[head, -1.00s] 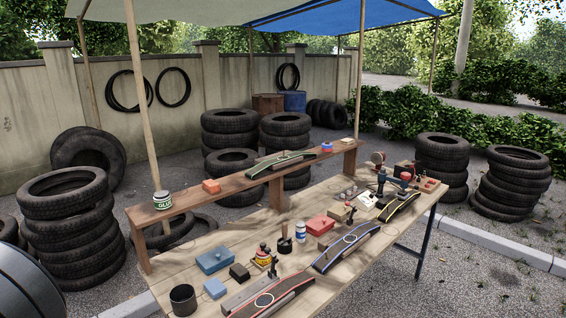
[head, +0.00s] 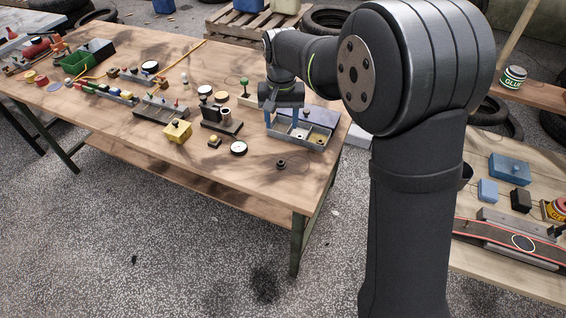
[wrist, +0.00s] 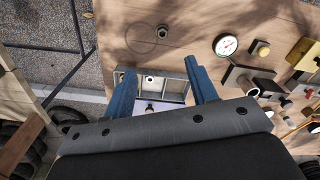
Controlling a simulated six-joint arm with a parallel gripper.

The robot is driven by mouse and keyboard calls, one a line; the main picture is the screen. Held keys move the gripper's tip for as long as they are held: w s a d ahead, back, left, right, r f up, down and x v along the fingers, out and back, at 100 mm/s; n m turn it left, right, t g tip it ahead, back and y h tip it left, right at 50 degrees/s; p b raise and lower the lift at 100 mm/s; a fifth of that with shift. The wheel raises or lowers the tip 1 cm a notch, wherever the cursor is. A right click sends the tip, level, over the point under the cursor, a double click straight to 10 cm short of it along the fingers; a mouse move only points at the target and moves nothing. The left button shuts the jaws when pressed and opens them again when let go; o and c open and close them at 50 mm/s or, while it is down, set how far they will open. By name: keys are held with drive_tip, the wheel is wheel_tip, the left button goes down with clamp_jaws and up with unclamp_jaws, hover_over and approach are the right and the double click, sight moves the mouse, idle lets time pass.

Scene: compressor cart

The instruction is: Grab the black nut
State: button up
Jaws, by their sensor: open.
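A small black nut (head: 281,164) lies on the bare wood near the front right corner of the long table. It also shows in the wrist view as a dark nut (wrist: 162,31), beyond the fingertips, beside a thin circle marked on the wood. My gripper (wrist: 157,70) has its two blue fingers spread wide with nothing held between them. In the wrist view a compartment tray (wrist: 172,65) shows between and below the fingers, with small parts in it.
A dial gauge (head: 238,148), a small block with a knob (head: 214,141) and a yellow block (head: 178,131) sit left of the nut. The table front around the nut is clear. Another workbench (head: 500,277) stands at the right, beyond my arm.

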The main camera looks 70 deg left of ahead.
hover_over(281, 162)
drive_tip(key=d, duration=0.1)
wheel_tip(281, 162, down, 12)
drive_tip(key=shift+s+d, duration=0.1)
drive_tip(key=shift+s, duration=0.05)
drive_tip(key=f, duration=0.2)
drive_tip(key=a+f, duration=0.1)
drive_tip(key=f, duration=0.1)
drive_tip(key=shift+a+f, duration=0.1)
drive_tip(key=shift+f, duration=0.6)
drive_tip(key=c, duration=1.1)
